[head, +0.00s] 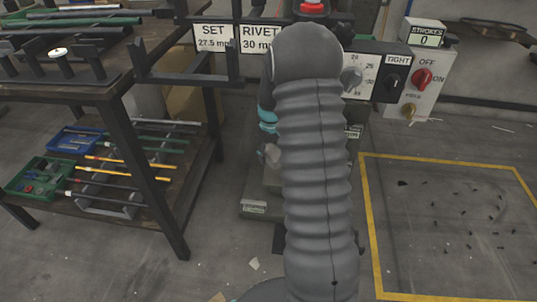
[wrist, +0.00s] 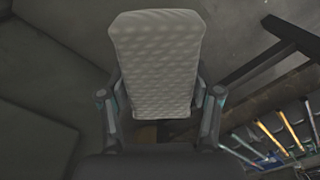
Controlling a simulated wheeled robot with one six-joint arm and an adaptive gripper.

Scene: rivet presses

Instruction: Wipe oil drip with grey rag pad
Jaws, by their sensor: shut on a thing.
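The grey rag pad (wrist: 155,50) is a pale, quilted block in the middle of the wrist view. My gripper (wrist: 160,100) is shut on it, with one finger at each side, and the pad sticks out beyond the fingers. I cannot make out an oil drip in either view.
A press (head: 361,80) with dials and a red knob stands behind my arm. A dark steel bench (head: 150,150) with loaded shelves is at the left. A yellow-taped floor area (head: 455,166) with dark specks is at the right.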

